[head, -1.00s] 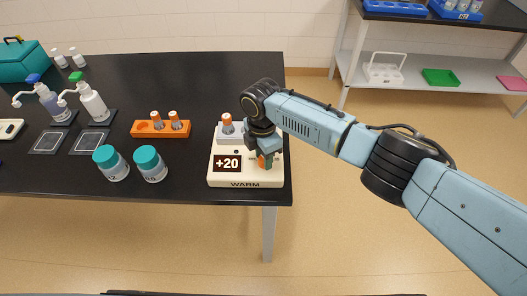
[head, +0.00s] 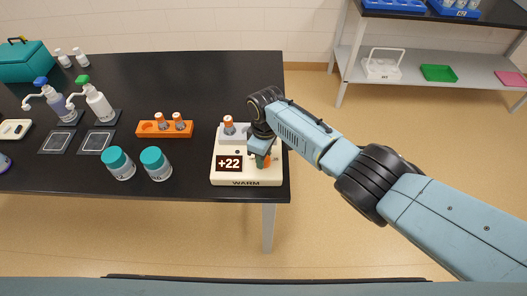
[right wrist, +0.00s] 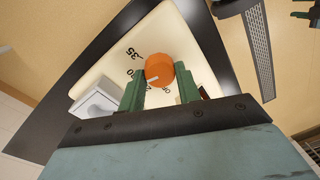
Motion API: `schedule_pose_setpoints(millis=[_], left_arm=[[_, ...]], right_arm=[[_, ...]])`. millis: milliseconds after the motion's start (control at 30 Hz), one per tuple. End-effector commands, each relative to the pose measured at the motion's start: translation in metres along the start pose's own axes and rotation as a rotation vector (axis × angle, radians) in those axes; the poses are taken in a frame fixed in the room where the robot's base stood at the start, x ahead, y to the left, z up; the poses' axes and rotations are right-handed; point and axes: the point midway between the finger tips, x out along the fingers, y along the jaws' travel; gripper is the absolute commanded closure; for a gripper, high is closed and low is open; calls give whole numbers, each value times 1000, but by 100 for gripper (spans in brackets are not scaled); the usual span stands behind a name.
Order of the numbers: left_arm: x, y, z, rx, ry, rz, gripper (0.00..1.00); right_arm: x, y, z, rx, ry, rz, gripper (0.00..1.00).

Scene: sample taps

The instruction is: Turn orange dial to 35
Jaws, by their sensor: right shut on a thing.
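The white WARM unit (head: 245,180) stands near the right end of the black table, and its display (head: 229,163) reads +22. Its orange dial (right wrist: 160,69) shows in the right wrist view, with a white pointer mark and printed numbers around it, 35 among them. In the head view the dial (head: 267,161) is partly hidden by my right gripper (head: 262,157). My right gripper's green fingers (right wrist: 160,85) are shut on the dial, one on each side.
An orange-capped tube stands in the unit's grey block (head: 234,137). To the left are an orange rack (head: 161,129) with capped tubes, two teal-lidded jars (head: 156,164) and two pump bottles (head: 98,101). A shelf (head: 450,80) stands at the back right.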

Motion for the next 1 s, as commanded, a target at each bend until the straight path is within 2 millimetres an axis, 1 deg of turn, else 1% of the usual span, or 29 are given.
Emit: schedule_pose_setpoints(millis=[33, 100, 600, 800, 1000], left_arm=[[-5, 0, 0, 0, 0, 0, 64], [-8, 0, -1, 0, 0, 0, 64], [-28, 0, -2, 0, 0, 0, 64], [-34, 0, -3, 0, 0, 0, 64], [-39, -1, -3, 0, 0, 0, 64]], right_arm=[[-2, -1, 0, 43, 3, -2, 89], [-2, -1, 0, 111, 6, -4, 89], [-2, 0, 1, 580, 34, -2, 89], [-2, 1, 1, 743, 44, -1, 89], [-2, 1, 1, 864, 51, -1, 89]])
